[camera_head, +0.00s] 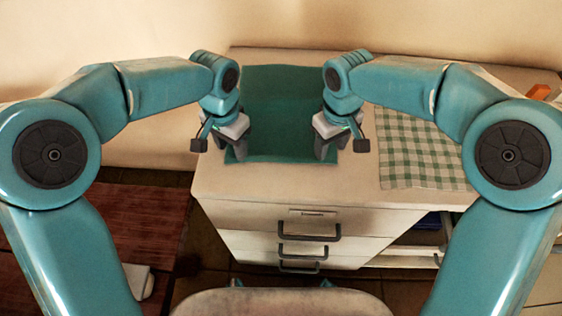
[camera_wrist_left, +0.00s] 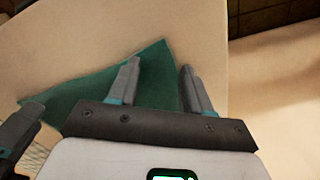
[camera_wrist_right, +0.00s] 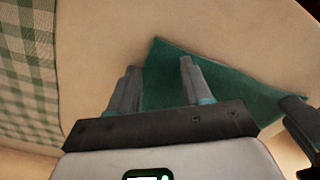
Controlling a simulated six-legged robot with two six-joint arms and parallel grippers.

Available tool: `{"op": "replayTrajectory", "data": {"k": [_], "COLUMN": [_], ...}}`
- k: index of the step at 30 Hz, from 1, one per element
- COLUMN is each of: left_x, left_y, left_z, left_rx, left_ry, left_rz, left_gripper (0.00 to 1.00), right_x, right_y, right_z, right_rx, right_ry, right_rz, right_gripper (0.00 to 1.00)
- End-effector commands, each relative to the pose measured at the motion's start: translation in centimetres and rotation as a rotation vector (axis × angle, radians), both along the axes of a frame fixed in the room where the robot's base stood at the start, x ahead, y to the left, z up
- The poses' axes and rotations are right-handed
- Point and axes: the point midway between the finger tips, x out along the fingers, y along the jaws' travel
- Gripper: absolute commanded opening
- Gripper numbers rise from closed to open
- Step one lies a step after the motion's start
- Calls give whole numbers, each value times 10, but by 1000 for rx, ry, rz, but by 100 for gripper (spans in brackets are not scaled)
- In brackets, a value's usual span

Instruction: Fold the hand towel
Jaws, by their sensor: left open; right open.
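The dark green hand towel (camera_head: 279,115) lies flat on the pale countertop, its near edge close to the counter's front edge. My left gripper (camera_head: 232,155) is open at the towel's near left corner. In the left wrist view the green towel (camera_wrist_left: 150,75) shows between and beside the open fingers (camera_wrist_left: 160,80). My right gripper (camera_head: 327,155) is open at the near right corner. In the right wrist view the towel (camera_wrist_right: 215,80) shows between and beside its fingers (camera_wrist_right: 160,80). I cannot tell whether any fingertip touches the cloth.
A green and white checked cloth (camera_head: 418,155) lies on the countertop (camera_head: 285,180) to the right. An orange object (camera_head: 538,92) is at the far right. Drawers with dark handles (camera_head: 308,232) are below. A dark red wooden surface (camera_head: 145,225) stands lower left.

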Motion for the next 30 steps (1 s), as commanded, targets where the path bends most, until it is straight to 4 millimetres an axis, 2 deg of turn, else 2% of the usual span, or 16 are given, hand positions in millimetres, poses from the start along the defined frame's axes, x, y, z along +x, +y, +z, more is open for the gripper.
{"op": "replayTrajectory", "data": {"k": [3, 10, 19, 30], "left_x": [0, 0, 0, 0], "left_y": [0, 0, 0, 1], "left_z": [-7, -4, -4, -4], "left_rx": [0, 1, 1, 3], "left_ry": [0, 2, 2, 3], "left_rz": [-1, -1, -1, -1], "left_gripper": [49, 47, 0, 0], "right_x": [0, 0, 0, 0], "right_y": [0, 0, 0, -1], "right_z": [-7, -5, -6, -6], "right_rx": [0, 0, -1, -4], "right_ry": [0, 1, 2, 2], "right_rz": [0, 0, 0, 0], "right_gripper": [49, 47, 0, 0]}}
